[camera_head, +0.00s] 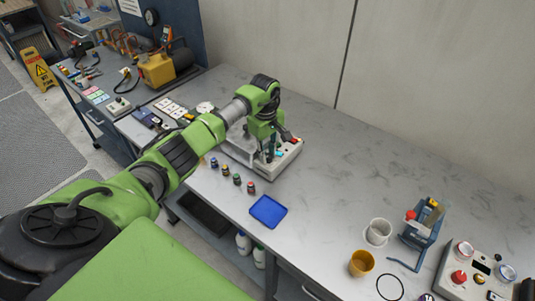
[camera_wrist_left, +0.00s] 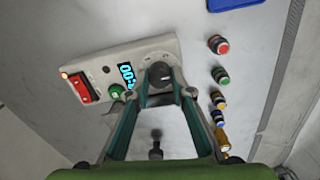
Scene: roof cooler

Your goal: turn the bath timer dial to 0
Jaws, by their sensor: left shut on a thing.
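The bath timer unit is a white box (camera_head: 291,157) on the bench, with its control panel (camera_wrist_left: 120,65) in the left wrist view. The dark grey timer dial (camera_wrist_left: 158,74) sits at the panel's end, between the fingertips of my left gripper (camera_wrist_left: 159,91). My left gripper (camera_head: 268,146) is shut on the dial, its arm reaching over the unit. The blue display (camera_wrist_left: 126,75) starts with "00"; a finger hides its other end. A green button (camera_wrist_left: 116,91), a red switch (camera_wrist_left: 82,87) and a lit orange lamp (camera_wrist_left: 65,75) are beside it. My right gripper is not in view.
A blue tray (camera_head: 268,211), a white cup (camera_head: 378,231), a yellow cup (camera_head: 361,263) and a control box (camera_head: 470,275) lie to the right.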

